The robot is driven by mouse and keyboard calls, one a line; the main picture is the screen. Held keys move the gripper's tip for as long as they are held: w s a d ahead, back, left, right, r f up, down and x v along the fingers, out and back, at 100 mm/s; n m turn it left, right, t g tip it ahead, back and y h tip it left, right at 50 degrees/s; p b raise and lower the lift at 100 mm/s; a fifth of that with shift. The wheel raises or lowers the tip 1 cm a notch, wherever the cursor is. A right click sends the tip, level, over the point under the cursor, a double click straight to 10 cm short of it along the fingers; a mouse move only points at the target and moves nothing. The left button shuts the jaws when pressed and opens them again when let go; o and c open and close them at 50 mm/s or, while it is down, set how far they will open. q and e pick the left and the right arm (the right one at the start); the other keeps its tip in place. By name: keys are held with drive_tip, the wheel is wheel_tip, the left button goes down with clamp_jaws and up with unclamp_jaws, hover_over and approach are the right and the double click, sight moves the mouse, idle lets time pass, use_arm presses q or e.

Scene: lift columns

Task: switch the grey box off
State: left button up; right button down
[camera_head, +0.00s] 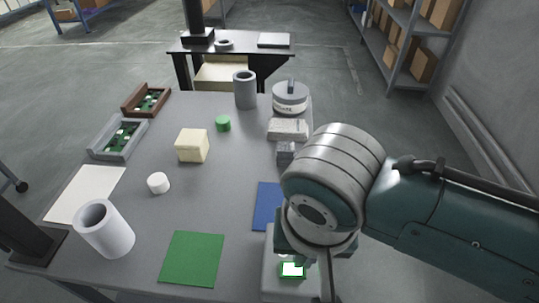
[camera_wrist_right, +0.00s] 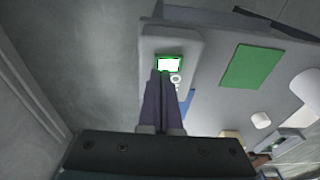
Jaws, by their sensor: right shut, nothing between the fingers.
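The grey box (camera_head: 268,283) is at the near edge of the table in the head view, partly hidden under my right arm. In the right wrist view the grey box (camera_wrist_right: 187,45) is pale, with a bright white panel framed in green (camera_wrist_right: 169,63). The lit panel also shows in the head view (camera_head: 292,269). A small round white ring (camera_wrist_right: 175,79) sits beside it. My right gripper (camera_wrist_right: 163,73) is shut and empty, its fingertips over the box face just beside the lit panel. Whether they touch it, I cannot tell. My left gripper is not in view.
A green mat (camera_head: 192,258) and a blue mat (camera_head: 267,205) lie nearby. A white cup (camera_head: 105,235), a white cylinder (camera_head: 158,183), a cream block (camera_head: 192,145) and a green cylinder (camera_head: 223,123) stand left. Grey blocks (camera_head: 288,129) are behind my right arm. The table's middle is clear.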

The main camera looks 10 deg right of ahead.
sight(300, 271)
drive_tip(key=shift+f+b, duration=0.6)
drive_tip(key=shift+f, duration=0.3)
idle(0.4)
drive_tip(key=shift+r, duration=0.1)
wheel_tip(300, 271, up, 7)
drive_tip(key=p, duration=0.8)
drive_tip(key=shift+s, duration=0.1)
drive_tip(key=s+d+r+n+t, duration=0.2)
drive_tip(key=s+d+r+n, duration=0.3)
drive_tip(key=s+d+r, duration=0.55)
wheel_tip(300, 271, up, 35)
drive_tip(key=s+a+p, duration=0.1)
drive_tip(key=p, duration=3.2)
drive_tip(key=shift+s+y+p, duration=0.2)
drive_tip(key=shift+y+p, duration=0.1)
drive_tip(key=shift+p, duration=0.05)
